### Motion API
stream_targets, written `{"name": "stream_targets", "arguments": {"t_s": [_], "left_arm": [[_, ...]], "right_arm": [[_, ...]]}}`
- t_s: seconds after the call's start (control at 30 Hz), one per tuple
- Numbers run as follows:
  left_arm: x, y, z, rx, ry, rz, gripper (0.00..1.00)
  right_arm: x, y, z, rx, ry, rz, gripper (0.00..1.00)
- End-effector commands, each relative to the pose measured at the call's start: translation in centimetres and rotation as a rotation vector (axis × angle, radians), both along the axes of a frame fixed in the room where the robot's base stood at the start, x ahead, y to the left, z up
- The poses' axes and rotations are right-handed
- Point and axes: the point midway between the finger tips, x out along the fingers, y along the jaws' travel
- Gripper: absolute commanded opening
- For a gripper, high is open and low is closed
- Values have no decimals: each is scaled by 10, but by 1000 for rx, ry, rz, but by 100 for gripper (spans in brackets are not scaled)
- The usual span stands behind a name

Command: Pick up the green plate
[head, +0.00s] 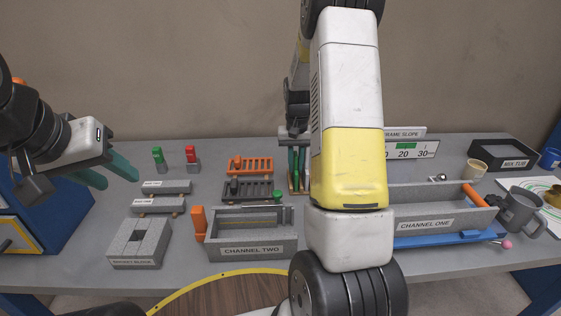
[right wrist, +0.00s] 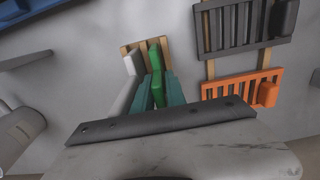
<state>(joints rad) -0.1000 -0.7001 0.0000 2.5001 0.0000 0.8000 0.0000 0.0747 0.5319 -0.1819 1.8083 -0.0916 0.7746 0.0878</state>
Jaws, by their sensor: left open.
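The green plate (right wrist: 155,58) stands on edge in a small wooden rack (right wrist: 126,50), beside a pale grey plate (right wrist: 130,64), in the right wrist view. My right gripper reaches down over it, with one teal finger on each side, close against its faces; the gripper (right wrist: 160,88) looks shut on it. In the head view my right gripper (head: 297,165) is at the rack, partly hidden behind my right arm. The plate still appears to be in the rack. My left gripper (head: 104,172) is open and empty above the table's left end.
Orange (head: 250,165) and dark grey (head: 248,189) slotted racks stand left of the plate's rack in the head view. The CHANNEL TWO trough (head: 250,250) is in front. The CHANNEL ONE trough (head: 425,224), a grey mug (head: 520,210) and the MIX TUB (head: 513,162) are to the right.

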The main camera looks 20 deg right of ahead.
Motion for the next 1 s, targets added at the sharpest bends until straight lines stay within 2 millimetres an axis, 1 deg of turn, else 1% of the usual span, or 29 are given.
{"name": "stream_targets", "arguments": {"t_s": [0.17, 0.27, 0.73, 0.87, 1.0], "left_arm": [[0, 0, 0, 0, 0, 0, 42], [0, 0, 0, 0, 0, 0, 42], [0, 0, 0, 0, 0, 0, 42], [0, 0, 0, 0, 0, 0, 42], [0, 0, 0, 0, 0, 0, 42]], "right_arm": [[0, 0, 0, 0, -1, 0, 16], [0, 0, 0, 0, -1, 0, 0], [1, 0, 3, -1, -2, 0, 0], [1, 0, 14, -1, -4, 0, 0], [1, 0, 34, -1, -6, 0, 0]]}}
